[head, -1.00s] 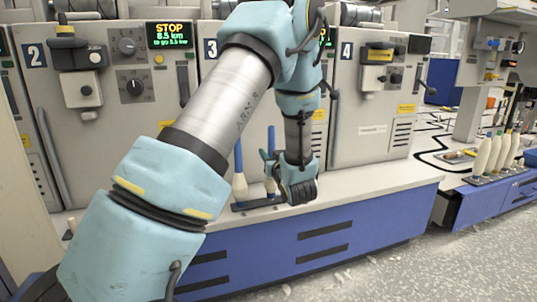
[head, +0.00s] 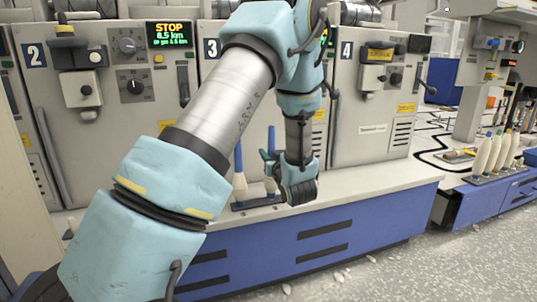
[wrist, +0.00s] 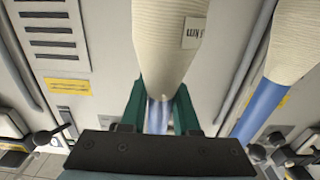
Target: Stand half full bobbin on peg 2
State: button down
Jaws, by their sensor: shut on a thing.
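My gripper (head: 268,160) is at the dark tray (head: 238,207) on the machine's ledge, partly hidden behind my wrist. In the wrist view its green fingers (wrist: 160,105) are shut on the bluish tube of a cream bobbin (wrist: 168,45). This bobbin has a small white label, which I cannot read for certain. In the head view the held bobbin (head: 271,140) is upright at the tray, its lower part near my wrist. I cannot tell whether its base is on a peg. A second cream bobbin (head: 239,183) with a blue tube stands to its left; it also shows in the wrist view (wrist: 293,45).
Machine panels numbered 2, 3 and 4 rise behind the ledge (head: 372,185). The ledge is clear to the right of my gripper. Several cream bobbins (head: 492,155) stand on another tray at the far right.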

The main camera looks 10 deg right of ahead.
jog(key=shift+f+b, duration=0.3)
jog(key=shift+f, duration=0.1)
jog(key=c, duration=0.9)
grip_release()
jog(key=shift+s+d, duration=0.2)
jog(key=shift+s, duration=1.6)
jog(key=shift+s+d, duration=0.25)
jog(key=shift+s, duration=1.6)
jog(key=shift+s+d, duration=0.2)
jog(key=shift+s, duration=1.6)
jog(key=shift+s, duration=0.15)
